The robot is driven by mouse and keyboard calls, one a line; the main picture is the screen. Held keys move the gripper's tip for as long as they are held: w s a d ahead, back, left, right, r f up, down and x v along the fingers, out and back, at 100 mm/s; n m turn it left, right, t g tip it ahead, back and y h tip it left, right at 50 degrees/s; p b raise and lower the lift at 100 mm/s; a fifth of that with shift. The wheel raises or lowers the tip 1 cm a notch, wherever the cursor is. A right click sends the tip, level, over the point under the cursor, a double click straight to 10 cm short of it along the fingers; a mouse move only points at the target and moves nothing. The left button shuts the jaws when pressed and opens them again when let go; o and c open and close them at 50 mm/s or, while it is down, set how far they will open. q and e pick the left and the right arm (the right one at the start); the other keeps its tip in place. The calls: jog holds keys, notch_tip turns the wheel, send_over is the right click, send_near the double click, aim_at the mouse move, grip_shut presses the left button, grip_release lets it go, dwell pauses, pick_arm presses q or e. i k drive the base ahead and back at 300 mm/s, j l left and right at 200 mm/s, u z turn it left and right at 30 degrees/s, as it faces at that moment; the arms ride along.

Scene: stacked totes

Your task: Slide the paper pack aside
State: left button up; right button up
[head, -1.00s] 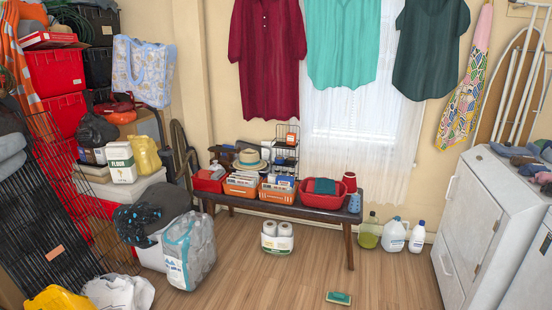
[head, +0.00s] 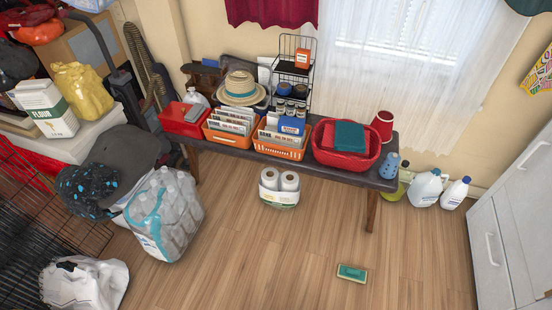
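The paper pack (head: 279,197), a pack of white paper rolls with a printed wrapper around its lower part, stands upright on the wooden floor. It is under the front edge of the dark bench (head: 340,173), left of the bench's right front leg. Two roll tops show; the back of the pack is in the bench's shade. Neither of my grippers is in the head view.
A wrapped pack of water bottles (head: 168,215) stands on the floor left of the paper pack. A green scrubber (head: 352,273) lies in front to the right. Jugs (head: 427,188) stand by the wall at right. The floor around the pack is clear.

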aim_at(281, 199)
jog(key=i+z, duration=0.15)
jog(key=i, duration=0.25)
jog(key=i+j+z, duration=0.15)
jog(key=i, duration=0.25)
jog(key=i+j+z, duration=0.15)
jog(key=i, duration=0.3)
